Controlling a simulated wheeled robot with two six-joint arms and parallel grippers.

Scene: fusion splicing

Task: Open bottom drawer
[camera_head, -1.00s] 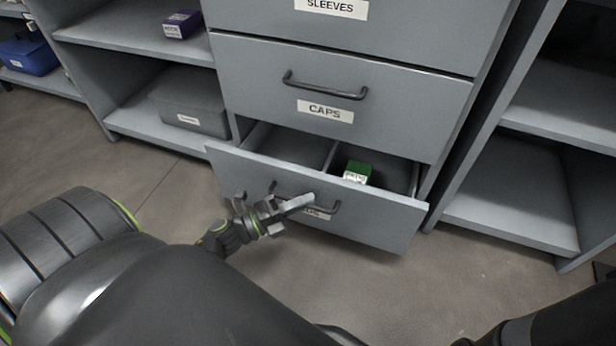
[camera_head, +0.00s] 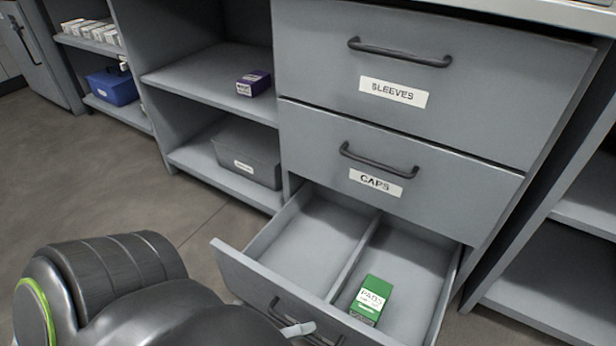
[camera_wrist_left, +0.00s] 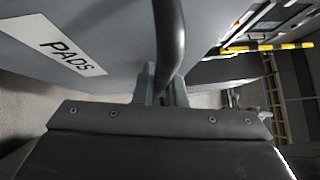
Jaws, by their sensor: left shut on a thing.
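The bottom drawer (camera_head: 245,278) is pulled well out of the grey cabinet, and its inside shows with a divider down the middle. A green box (camera_head: 371,300) labelled PADS lies in its right compartment. My left gripper (camera_head: 298,329) is at the dark bar handle on the drawer front, mostly hidden behind my arm. In the left wrist view, the fingers of my left gripper (camera_wrist_left: 161,88) are shut around the handle (camera_wrist_left: 170,38). The PADS label (camera_wrist_left: 68,53) on the drawer front is beside them. My right gripper is out of view.
The SLEEVES drawer (camera_head: 500,85) and CAPS drawer (camera_head: 460,185) above are shut. Open shelves to the left hold a purple box (camera_head: 253,83), a grey bin (camera_head: 245,155) and a blue bin (camera_head: 112,86). Floor is clear at the left.

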